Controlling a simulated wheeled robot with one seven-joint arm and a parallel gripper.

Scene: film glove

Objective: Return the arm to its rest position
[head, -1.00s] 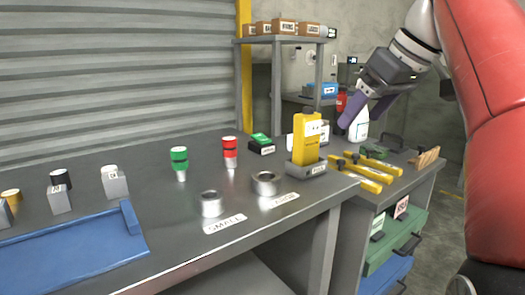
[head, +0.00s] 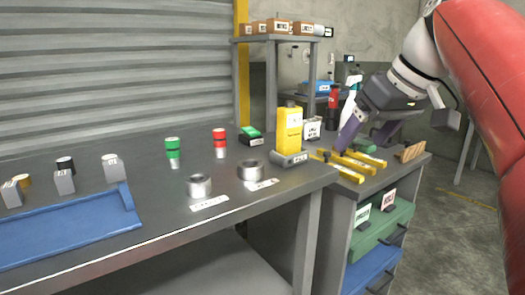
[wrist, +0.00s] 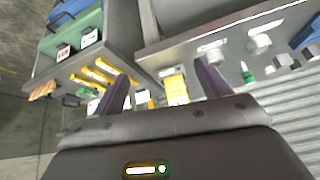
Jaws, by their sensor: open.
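My gripper (head: 368,138) hangs in the air above the right-hand workbench part, below my red arm in the head view. Its two purple fingers are apart with nothing between them. In the wrist view, my gripper (wrist: 162,85) also shows spread and empty, with the fingers pointing over the benches. The device also shows between the fingers in the wrist view (wrist: 176,90), farther off.
The grey bench (head: 150,205) holds a green-topped piece (head: 172,147), a red-topped piece (head: 219,141), two metal rings and a blue tray (head: 70,232). Yellow bars (head: 352,166) and a white spray bottle (head: 349,100) are close to my gripper. Open floor lies at right.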

